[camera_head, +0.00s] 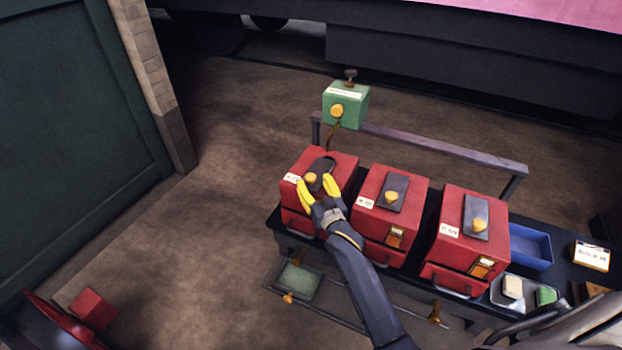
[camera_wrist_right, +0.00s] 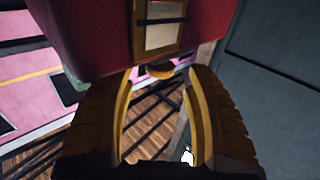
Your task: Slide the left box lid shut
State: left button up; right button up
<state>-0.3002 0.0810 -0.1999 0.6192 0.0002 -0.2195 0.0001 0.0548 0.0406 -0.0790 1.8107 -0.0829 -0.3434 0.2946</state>
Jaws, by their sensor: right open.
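The left box (camera_head: 342,163) is red and stands at the left end of the row on the dark bench. Its dark lid piece (camera_head: 323,164) lies on top, with a brass knob (camera_head: 311,178) near its front end. I cannot tell how far the lid is open. My right gripper (camera_head: 317,184) is open, its yellow fingers reaching over the box top on either side of the knob; contact is unclear. In the right wrist view, a red box (camera_wrist_right: 95,35) with a framed cream card fills the top, and a brass piece (camera_wrist_right: 160,70) shows between the open fingertips. My left gripper is not in view.
Two similar red boxes, the middle one (camera_head: 411,184) and the right one (camera_head: 451,215), stand alongside to the right. A green box (camera_head: 352,107) stands behind, near a metal rail (camera_head: 430,145). A blue tray (camera_head: 531,247) is at the right. Open floor lies left.

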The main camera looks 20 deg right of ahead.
jog(key=s, duration=0.8)
jog(key=shift+s, duration=0.35)
jog(key=shift+d, duration=0.1)
